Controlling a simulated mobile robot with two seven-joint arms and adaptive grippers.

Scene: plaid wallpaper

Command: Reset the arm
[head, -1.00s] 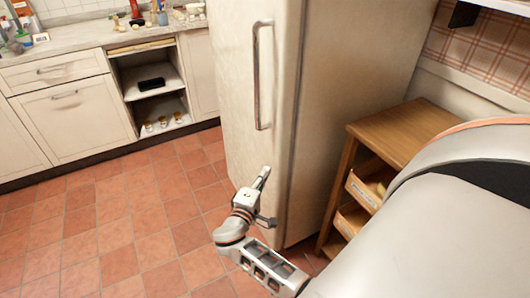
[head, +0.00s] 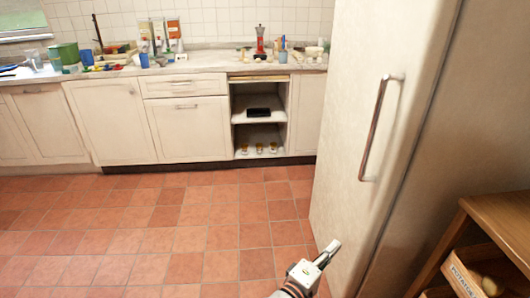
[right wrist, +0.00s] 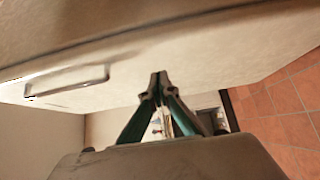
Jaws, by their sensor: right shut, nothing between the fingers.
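My right gripper (head: 329,250) shows at the bottom of the head view, in front of the lower part of the fridge door. It is shut and empty. In the right wrist view the fingers of my right gripper (right wrist: 158,78) meet at their tips, close to the pale fridge face. I cannot tell whether they touch it. My left gripper is not in view.
The fridge (head: 370,60) with its metal handle (head: 378,125) is closed on the right. A wooden shelf unit (head: 505,225) stands at the lower right. A cluttered counter (head: 200,62) runs along the back. The tiled floor (head: 150,230) is clear.

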